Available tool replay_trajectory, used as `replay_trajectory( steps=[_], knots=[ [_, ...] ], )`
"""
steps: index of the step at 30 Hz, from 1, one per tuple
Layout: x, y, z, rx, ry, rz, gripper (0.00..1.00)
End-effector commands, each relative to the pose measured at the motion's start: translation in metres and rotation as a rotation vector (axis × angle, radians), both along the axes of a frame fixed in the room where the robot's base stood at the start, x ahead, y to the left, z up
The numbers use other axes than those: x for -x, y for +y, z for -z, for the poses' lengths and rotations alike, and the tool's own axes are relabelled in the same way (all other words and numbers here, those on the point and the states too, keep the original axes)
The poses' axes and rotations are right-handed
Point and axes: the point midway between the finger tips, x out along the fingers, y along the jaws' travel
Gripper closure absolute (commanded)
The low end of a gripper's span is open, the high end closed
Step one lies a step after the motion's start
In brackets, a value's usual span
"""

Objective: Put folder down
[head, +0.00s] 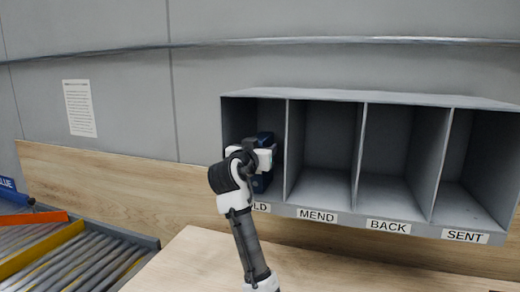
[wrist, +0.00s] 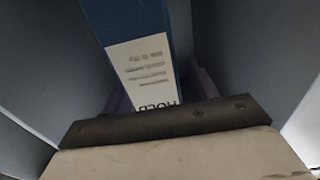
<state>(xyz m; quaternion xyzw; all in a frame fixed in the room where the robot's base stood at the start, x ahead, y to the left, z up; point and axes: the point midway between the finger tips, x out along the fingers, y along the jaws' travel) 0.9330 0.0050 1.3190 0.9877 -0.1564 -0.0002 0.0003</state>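The blue folder (wrist: 130,18) has a white label (wrist: 142,70) with printed lines and large dark letters, partly cut off by my gripper. My gripper (head: 264,158) is at that compartment's mouth, at the folder's near edge. In the wrist view, dark finger parts show on either side of the label's lower end. The contact between fingers and folder is hidden, as is the folder's base.
The grey sorter (head: 370,97) has several compartments; those marked MEND, BACK and SENT look empty. The leftmost label (head: 262,207) is partly hidden by my arm. A wooden tabletop (head: 200,262) lies in front. A roller conveyor (head: 75,262) is at the left.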

Motion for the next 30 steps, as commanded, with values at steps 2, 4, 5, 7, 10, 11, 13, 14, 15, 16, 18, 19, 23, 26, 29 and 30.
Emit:
replay_trajectory(
  steps=[2, 4, 5, 7, 10, 11, 13, 14, 15, 16, 18, 19, 23, 26, 29, 30],
  knots=[
    [0.0, 0.0, 0.0, 0.0, 0.0, 0.0, 0.42],
    [0.0, 0.0, -0.001, 0.0, 0.0, 0.0, 0.42],
    [0.0, 0.0, -0.001, 0.0, -0.001, 0.0, 0.42],
    [0.0, 0.0, -0.006, 0.0, -0.001, 0.0, 0.42],
    [0.011, 0.005, -0.001, -0.001, -0.003, -0.002, 0.42],
    [0.016, 0.006, -0.001, -0.002, -0.005, -0.002, 0.42],
    [0.029, 0.011, 0.0, -0.001, -0.006, -0.004, 0.42],
    [0.036, 0.013, 0.001, -0.002, -0.005, -0.004, 0.42],
    [0.045, 0.016, 0.001, -0.001, -0.006, -0.005, 0.42],
    [0.051, 0.018, 0.001, 0.0, -0.005, -0.005, 0.42],
    [0.066, 0.023, 0.0, -0.001, -0.007, -0.004, 0.42],
    [0.072, 0.024, 0.001, -0.002, -0.005, -0.003, 0.42],
    [0.094, 0.031, -0.001, -0.001, -0.004, -0.004, 0.42],
    [0.106, 0.035, -0.003, -0.001, -0.004, -0.002, 0.42],
    [0.112, 0.036, -0.003, 0.0, -0.002, 0.0, 0.42],
    [0.114, 0.037, -0.004, 0.0, -0.002, -0.001, 0.42]
  ],
)
